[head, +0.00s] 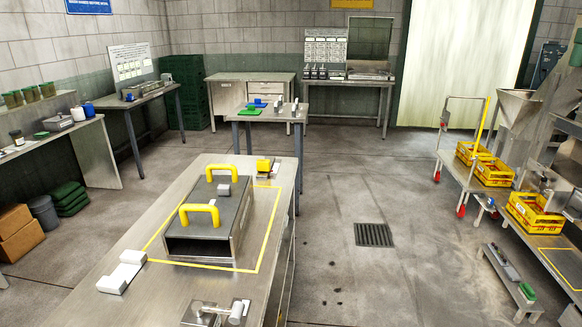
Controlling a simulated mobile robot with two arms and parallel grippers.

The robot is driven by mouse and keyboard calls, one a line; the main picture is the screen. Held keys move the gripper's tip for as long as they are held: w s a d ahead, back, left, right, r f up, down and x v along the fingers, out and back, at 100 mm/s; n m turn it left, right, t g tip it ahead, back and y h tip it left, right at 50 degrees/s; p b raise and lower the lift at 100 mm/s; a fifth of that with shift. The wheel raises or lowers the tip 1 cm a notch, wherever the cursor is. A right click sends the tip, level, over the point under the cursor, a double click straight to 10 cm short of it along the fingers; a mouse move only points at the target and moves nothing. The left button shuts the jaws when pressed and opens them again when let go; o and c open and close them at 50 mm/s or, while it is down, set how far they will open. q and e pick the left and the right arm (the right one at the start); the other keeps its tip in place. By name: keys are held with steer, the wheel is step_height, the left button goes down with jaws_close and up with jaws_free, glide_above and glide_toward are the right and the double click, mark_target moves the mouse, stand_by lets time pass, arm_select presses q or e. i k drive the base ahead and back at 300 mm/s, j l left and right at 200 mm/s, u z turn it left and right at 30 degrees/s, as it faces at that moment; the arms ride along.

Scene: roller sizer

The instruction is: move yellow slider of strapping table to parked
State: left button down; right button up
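A yellow block (263,165), which looks like a slider, sits on a small metal mount at the far right corner of the near steel table (185,185). A small white piece lies by it. I cannot tell from the frame whether this is the strapping table, nor read the slider's position marks. Neither of my grippers is in view.
A grey metal box (212,218) with two yellow handles stands inside a yellow outline on the near table. A white block (122,272) and a metal lever (215,312) are also on this table. Yellow crates (493,172) stand at right. Open floor surrounds a drain grate (374,235).

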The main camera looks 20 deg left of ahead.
mark_target(262, 165)
steer(key=i+l, duration=0.5)
steer(key=l, duration=0.15)
steer(key=i+l, duration=0.5)
steer(key=i+l+u, duration=0.05)
steer(key=l, duration=0.05)
